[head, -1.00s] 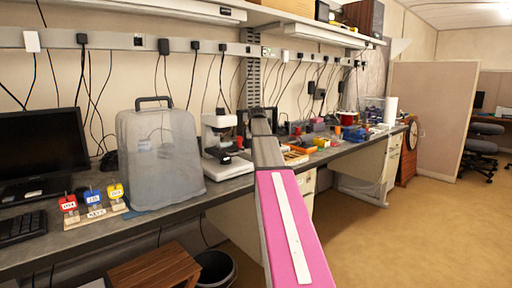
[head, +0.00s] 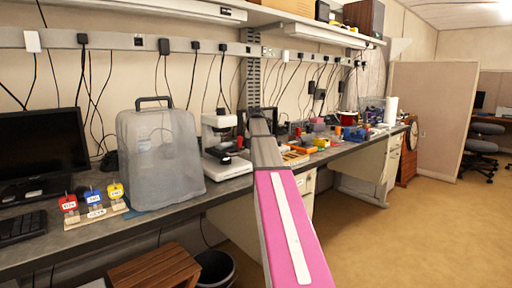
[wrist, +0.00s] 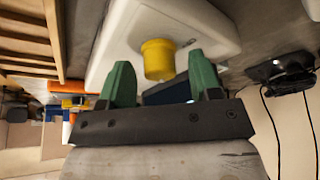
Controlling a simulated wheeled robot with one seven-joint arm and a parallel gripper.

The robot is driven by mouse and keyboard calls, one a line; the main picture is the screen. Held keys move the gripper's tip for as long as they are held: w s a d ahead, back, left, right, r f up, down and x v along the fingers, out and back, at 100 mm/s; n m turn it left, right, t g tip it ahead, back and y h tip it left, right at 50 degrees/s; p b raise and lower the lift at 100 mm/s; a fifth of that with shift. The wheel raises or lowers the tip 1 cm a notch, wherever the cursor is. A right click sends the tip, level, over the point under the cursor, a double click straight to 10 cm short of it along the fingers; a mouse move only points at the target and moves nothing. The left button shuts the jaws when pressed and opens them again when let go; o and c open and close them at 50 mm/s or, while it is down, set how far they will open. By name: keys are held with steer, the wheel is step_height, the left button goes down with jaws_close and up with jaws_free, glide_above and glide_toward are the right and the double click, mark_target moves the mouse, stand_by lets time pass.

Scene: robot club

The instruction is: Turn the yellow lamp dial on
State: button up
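The yellow dial (wrist: 158,60) is a short round knob on the pale body of the lamp (wrist: 205,28) in the wrist view. My gripper (wrist: 159,64) has two green fingers spread apart, one to the left of the dial and one to the right. There is a visible gap on the left; on the right the finger is close, and I cannot tell whether it touches. No marking on the dial shows which way it is turned. In the head view my arm hides the gripper, and I cannot make out the dial.
In the head view a grey workbench (head: 185,207) runs along the wall. A translucent grey case (head: 160,165), a microscope (head: 220,140) and a monitor (head: 40,150) stand on it. Tagged keys (head: 93,198) sit in front. In the wrist view a wooden rack (wrist: 55,38) is at upper left.

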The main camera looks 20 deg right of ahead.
steer(key=shift+r, duration=0.1)
steer(key=v, duration=1)
steer(key=shift+r, duration=0.3)
